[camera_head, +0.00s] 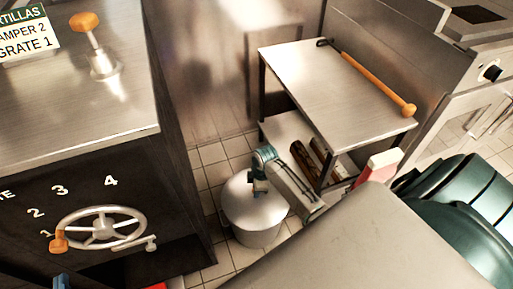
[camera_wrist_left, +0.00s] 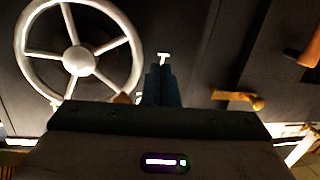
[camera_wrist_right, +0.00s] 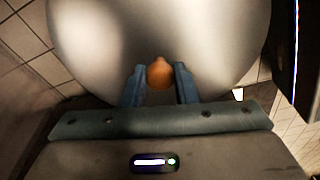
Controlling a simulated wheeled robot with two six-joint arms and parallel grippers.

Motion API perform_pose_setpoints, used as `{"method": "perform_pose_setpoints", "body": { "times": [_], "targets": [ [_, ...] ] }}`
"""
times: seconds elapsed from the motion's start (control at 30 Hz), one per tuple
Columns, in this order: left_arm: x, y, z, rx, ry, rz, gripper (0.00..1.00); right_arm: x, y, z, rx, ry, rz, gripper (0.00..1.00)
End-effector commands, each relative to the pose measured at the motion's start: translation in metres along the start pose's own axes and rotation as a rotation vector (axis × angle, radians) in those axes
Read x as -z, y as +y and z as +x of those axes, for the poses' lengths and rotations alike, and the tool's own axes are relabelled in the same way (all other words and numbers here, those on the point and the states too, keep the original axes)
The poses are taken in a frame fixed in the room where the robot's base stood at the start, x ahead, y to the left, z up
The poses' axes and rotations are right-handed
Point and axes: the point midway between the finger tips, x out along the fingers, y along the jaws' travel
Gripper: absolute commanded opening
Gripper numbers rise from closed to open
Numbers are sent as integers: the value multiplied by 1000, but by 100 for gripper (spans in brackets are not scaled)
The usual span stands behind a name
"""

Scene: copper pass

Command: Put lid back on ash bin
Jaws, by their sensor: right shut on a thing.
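The ash bin (camera_head: 256,236) is a round metal bin on the tiled floor. Its round grey lid (camera_head: 238,202) is over the bin's top and looks level; I cannot tell whether it is fully seated. My right gripper (camera_head: 260,184) is above the lid, shut on the lid's orange knob (camera_wrist_right: 160,73). In the right wrist view the lid (camera_wrist_right: 95,40) fills the space beyond the fingers. My left gripper (camera_wrist_left: 160,72) is shut and empty before the dark panel; its blue tips (camera_head: 62,280) show at the bottom left of the head view.
A cabinet with a spoked handwheel (camera_head: 104,229) stands left of the bin. A steel table (camera_head: 335,85) bearing an orange-handled rod (camera_head: 370,80) stands to the right, with logs (camera_head: 328,160) on its lower shelf. Floor tiles (camera_head: 212,153) behind the bin are clear.

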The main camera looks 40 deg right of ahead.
Motion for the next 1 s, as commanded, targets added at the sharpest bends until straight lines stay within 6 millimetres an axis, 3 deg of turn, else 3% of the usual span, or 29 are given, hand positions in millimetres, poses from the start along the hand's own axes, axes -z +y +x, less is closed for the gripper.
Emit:
{"method": "perform_pose_setpoints", "body": {
  "times": [1.0],
  "targets": [
    [8, 1, -1, 0, 0, 0, 0, 0, 0, 0, -1, 0, -1, 0]
  ]
}}
